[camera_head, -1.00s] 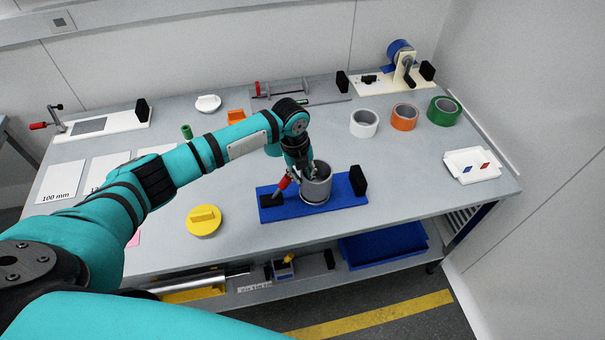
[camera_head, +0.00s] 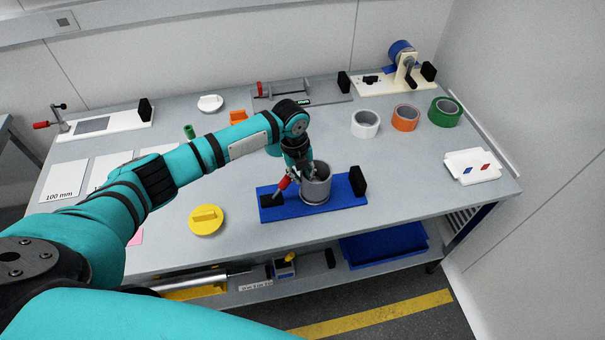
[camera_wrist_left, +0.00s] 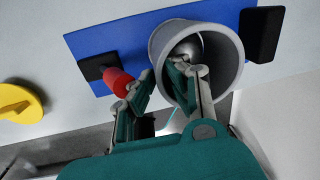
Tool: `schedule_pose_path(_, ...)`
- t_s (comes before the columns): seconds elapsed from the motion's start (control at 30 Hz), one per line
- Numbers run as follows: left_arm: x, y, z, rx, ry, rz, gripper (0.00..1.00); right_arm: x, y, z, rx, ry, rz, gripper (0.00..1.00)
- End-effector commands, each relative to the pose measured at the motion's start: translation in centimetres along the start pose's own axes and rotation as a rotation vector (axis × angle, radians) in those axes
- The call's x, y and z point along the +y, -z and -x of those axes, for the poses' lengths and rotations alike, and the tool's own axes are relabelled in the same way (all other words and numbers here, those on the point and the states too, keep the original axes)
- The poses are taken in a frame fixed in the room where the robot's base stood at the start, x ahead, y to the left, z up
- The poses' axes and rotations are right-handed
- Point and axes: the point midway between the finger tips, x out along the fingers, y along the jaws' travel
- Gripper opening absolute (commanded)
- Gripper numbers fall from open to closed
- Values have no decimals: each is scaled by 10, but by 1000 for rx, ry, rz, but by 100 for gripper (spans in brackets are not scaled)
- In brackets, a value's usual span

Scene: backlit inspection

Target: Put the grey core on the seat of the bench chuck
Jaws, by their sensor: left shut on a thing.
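The grey core (camera_head: 318,188) is an upright open cylinder at the bench chuck, whose blue base plate (camera_head: 349,198) lies near the table's front edge. Its lower end is at the round seat; I cannot tell whether it bears fully on it. My left gripper (camera_head: 311,174) is shut on the core's wall. In the left wrist view the gripper (camera_wrist_left: 164,72) has one finger inside the core (camera_wrist_left: 229,52) and one outside. The chuck's red-handled clamp (camera_head: 284,183) stands just left of the core. It also shows in the left wrist view (camera_wrist_left: 118,82). My right gripper is not in view.
A black block (camera_head: 358,181) stands at the plate's right end. A yellow lid (camera_head: 206,220) lies to the left. White (camera_head: 365,124), orange (camera_head: 405,118) and green (camera_head: 445,112) rolls stand behind right, near a white tray (camera_head: 472,166). The table right of the chuck is clear.

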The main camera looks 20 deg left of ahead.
Motion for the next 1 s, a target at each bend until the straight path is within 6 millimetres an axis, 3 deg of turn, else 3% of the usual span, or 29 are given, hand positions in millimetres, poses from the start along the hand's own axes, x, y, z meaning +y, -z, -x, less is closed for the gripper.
schedule_pose_path(1.0,3,0,-1,1,-3,1,0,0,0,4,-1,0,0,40)
